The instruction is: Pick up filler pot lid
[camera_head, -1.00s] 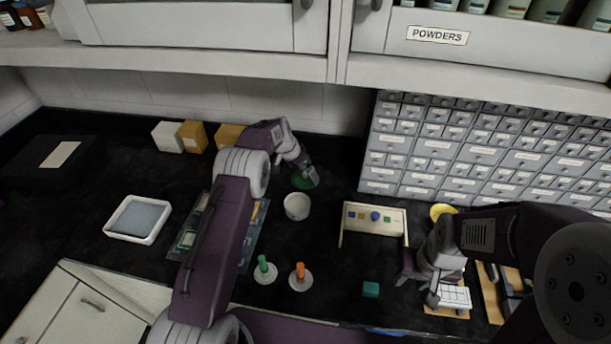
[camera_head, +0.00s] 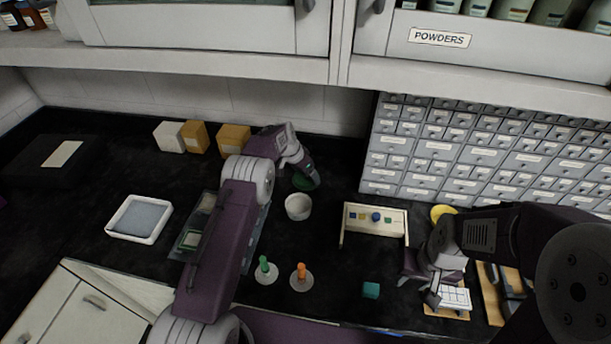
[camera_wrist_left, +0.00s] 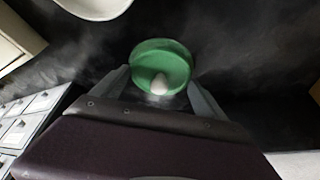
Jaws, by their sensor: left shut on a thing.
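The filler pot lid is a green disc with a pale knob; a little of it (camera_head: 303,183) shows under my left gripper in the head view. In the left wrist view the lid (camera_wrist_left: 148,60) lies between the two fingers. My left gripper (camera_wrist_left: 163,88) is shut on it. A white round pot (camera_head: 298,207) stands open just in front of the lid; a white rim (camera_wrist_left: 95,8) at the top of the left wrist view looks like it. My right gripper (camera_head: 433,298) is low at the right, by a white rack; its fingers are too small to read.
A wooden stand (camera_head: 375,217) with coloured pieces is right of the pot. Green (camera_head: 264,264) and orange (camera_head: 301,271) pegs on white discs stand in front. A white tray (camera_head: 139,219) is at left, boxes (camera_head: 233,138) behind, drawers (camera_head: 480,155) at right.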

